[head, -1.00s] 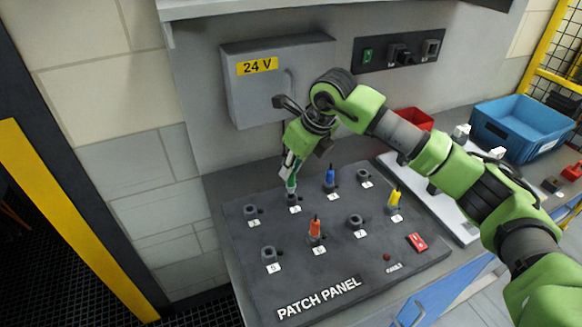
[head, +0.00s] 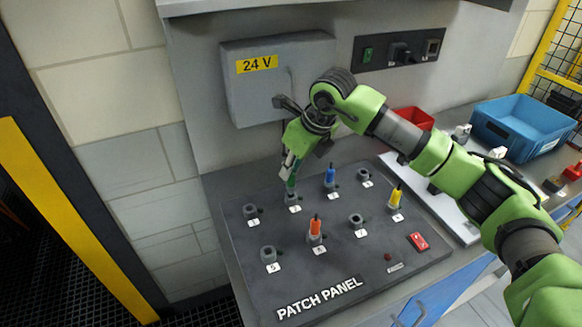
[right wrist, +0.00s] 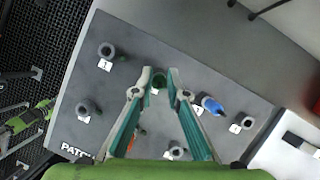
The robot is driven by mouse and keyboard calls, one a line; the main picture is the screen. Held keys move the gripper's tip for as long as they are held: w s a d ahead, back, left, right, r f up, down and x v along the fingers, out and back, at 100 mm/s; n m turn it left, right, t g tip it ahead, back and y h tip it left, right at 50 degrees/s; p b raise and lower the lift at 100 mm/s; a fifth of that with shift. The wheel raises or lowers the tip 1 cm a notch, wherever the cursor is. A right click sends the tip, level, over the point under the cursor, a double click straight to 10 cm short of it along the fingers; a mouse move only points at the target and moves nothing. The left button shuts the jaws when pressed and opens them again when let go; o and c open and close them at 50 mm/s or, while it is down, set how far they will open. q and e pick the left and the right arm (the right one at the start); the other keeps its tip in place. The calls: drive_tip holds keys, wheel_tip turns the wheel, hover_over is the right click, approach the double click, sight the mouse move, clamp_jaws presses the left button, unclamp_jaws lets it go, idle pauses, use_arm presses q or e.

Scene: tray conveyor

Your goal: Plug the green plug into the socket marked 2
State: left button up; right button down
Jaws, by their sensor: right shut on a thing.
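My right gripper (head: 289,176) points down over the socket marked 2 (head: 293,199) in the back row of the patch panel (head: 345,262). It is shut on the green plug (head: 292,186), which is slim and mostly covered by the fingers. The plug's lower end is at the mouth of socket 2; I cannot tell how deep it sits.
A blue plug (head: 331,174), an orange plug (head: 315,225) and a yellow plug (head: 396,194) stand upright in neighbouring sockets. Socket 1 (head: 251,211) and socket 5 (head: 268,253) are empty. A grey 24 V box (head: 255,95) hangs behind the arm. A blue bin (head: 520,125) stands at right.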

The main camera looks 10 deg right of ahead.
drive_tip(key=shift+f+b, duration=1.2)
drive_tip(key=shift+f, duration=0.2)
drive_tip(key=c, duration=1.9)
unclamp_jaws()
drive_tip(key=shift+r, duration=0.2)
drive_tip(key=v, duration=1.1)
drive_tip(key=shift+s+d+r, duration=0.15)
drive_tip(key=shift+d+r, duration=0.05)
drive_tip(key=shift+r, duration=0.1)
